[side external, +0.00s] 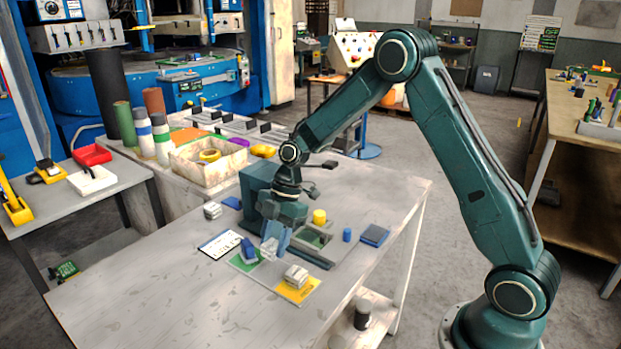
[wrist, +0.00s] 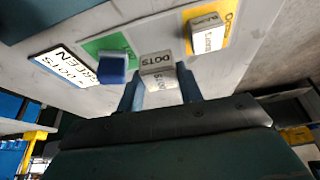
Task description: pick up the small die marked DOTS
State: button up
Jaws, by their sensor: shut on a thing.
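My gripper (side external: 275,244) is low over the table, its blue fingers on either side of a small pale die marked DOTS (wrist: 157,68). In the wrist view the fingers (wrist: 160,92) are shut on this die. In the side view the fingers partly hide it, and I cannot tell whether it touches the table. A green patch (wrist: 94,46) with a blue block (wrist: 112,70) lies beside it. A white die marked with small print (wrist: 207,35) stands on a yellow patch (wrist: 188,16). A card reading DOTS GREEN (wrist: 66,66) lies on the table.
A dark green tray-like fixture (side external: 318,236), a yellow cylinder (side external: 319,216), a small blue cylinder (side external: 347,235) and a blue pad (side external: 375,235) stand behind and right of my gripper. The front left of the table is clear.

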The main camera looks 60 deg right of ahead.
aim_at(274, 243)
notch_tip(274, 243, up, 16)
jog(key=shift+f, duration=0.2)
